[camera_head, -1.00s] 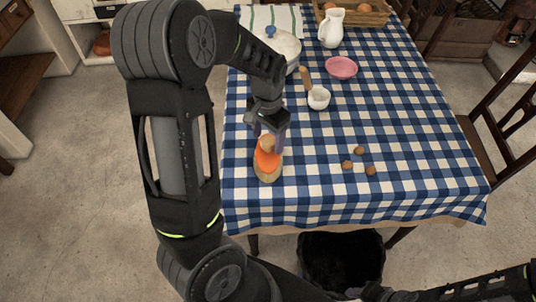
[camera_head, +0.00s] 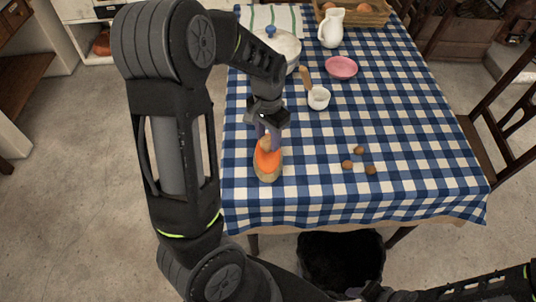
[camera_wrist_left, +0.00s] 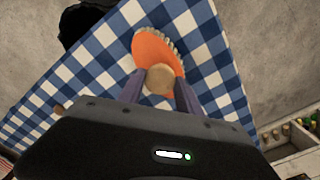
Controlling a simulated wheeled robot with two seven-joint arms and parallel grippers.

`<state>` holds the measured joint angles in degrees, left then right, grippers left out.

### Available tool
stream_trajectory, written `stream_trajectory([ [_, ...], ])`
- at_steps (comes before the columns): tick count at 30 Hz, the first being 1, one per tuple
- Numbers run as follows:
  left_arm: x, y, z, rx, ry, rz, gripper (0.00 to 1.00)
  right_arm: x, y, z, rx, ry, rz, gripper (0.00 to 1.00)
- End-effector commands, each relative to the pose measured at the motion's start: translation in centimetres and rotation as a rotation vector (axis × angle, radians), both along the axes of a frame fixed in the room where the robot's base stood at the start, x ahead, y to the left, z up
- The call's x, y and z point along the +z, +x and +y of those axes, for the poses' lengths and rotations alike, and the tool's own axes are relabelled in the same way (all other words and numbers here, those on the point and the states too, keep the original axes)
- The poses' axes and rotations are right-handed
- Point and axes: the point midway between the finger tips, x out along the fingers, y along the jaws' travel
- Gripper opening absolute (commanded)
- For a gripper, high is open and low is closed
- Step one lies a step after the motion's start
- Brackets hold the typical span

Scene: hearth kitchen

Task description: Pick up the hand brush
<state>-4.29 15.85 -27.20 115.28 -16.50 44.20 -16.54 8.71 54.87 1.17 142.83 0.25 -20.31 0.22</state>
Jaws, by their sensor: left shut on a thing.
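The hand brush has an orange body (camera_head: 267,160) and a pale wooden handle end, and it is at the near left part of the blue-and-white checked table. In the left wrist view the brush (camera_wrist_left: 153,47) shows its orange back, pale bristles along one edge and the round wooden handle end. My left gripper (camera_head: 267,132) is above the brush's handle, with its fingers down on both sides of it. In the left wrist view the two purple-grey fingers (camera_wrist_left: 158,88) are shut on the handle. I cannot tell whether the brush touches the cloth. My right gripper is not in view.
Several walnuts (camera_head: 359,151) lie right of the brush. A white mortar (camera_head: 318,98) with a wooden pestle, a pink dish (camera_head: 341,68), a white lidded pot (camera_head: 284,44) and a white jug (camera_head: 331,28) stand farther back. A dark bucket (camera_head: 340,262) is below the table's near edge.

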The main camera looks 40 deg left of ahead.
Motion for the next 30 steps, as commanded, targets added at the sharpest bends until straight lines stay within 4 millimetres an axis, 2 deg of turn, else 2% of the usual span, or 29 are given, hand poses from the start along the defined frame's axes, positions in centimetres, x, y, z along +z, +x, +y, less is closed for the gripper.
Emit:
stream_trajectory([
  [3,0.0,0.0,0.0,0.000,0.000,0.000,0.00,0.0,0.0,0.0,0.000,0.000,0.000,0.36],
  [22,0.2,0.1,0.0,0.000,0.000,-0.002,0.00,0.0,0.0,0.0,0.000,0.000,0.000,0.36],
  [26,1.2,0.1,0.0,0.000,0.000,-0.003,0.00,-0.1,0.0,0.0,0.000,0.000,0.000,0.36],
  [30,3.6,0.2,0.0,0.000,0.000,-0.007,0.00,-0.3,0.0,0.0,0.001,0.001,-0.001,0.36],
])
